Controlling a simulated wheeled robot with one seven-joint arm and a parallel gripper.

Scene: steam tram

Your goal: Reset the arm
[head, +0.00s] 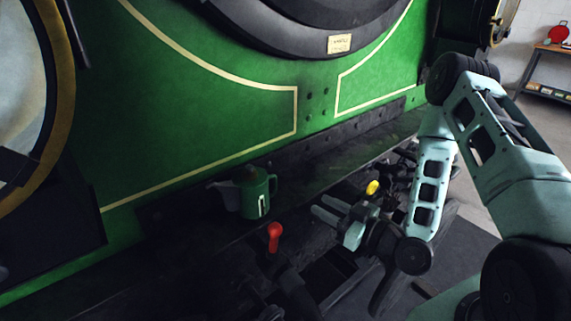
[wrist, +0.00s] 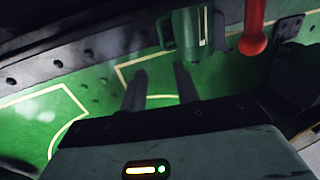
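My gripper (head: 329,219) is at the lower middle of the head view, its two fingers spread apart with nothing between them. In the wrist view my gripper (wrist: 161,88) shows as two dark fingers with a gap, over the green panel. My arm bends down to it from the right side of the head view.
A green can with a spout (head: 256,194) stands on the dark ledge, left of my gripper; it also shows in the wrist view (wrist: 190,30). A red-topped lever (head: 274,236) and a yellow knob (head: 373,188) stand near my gripper. The green tram panel (head: 215,115) rises behind.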

